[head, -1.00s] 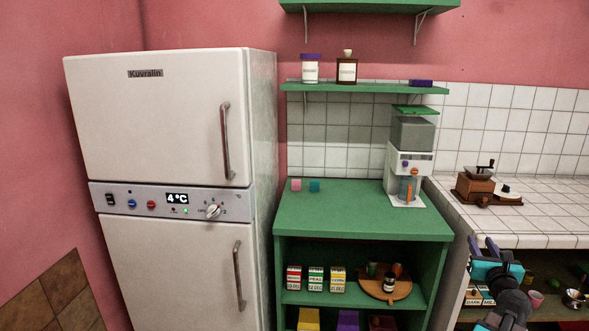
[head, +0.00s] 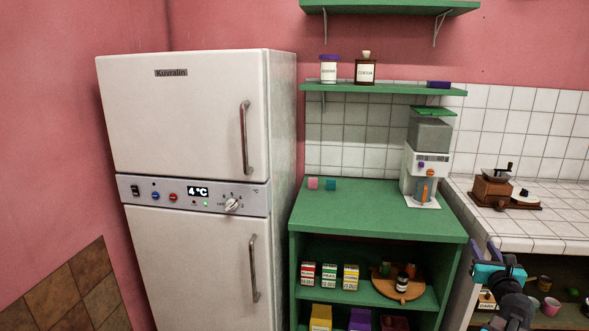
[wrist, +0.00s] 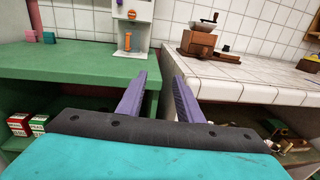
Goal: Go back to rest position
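My gripper (head: 493,251) shows at the lower right of the head view, in front of the gap between the green shelf unit and the tiled counter. In the wrist view its two purple fingers (wrist: 160,98) stand apart with nothing between them, so it is open and empty. The green shelf unit (head: 375,217) is to its left and the white tiled counter (head: 515,222) to its right. The fingertips look clear of both in the wrist view.
A white fridge (head: 185,115) stands at left. A coffee machine (head: 428,160) and pink (head: 313,184) and teal (head: 331,185) cubes stand on the green top. A wooden grinder (head: 492,189) stands on the counter. Small boxes and a round wooden board (head: 408,290) fill the shelf below.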

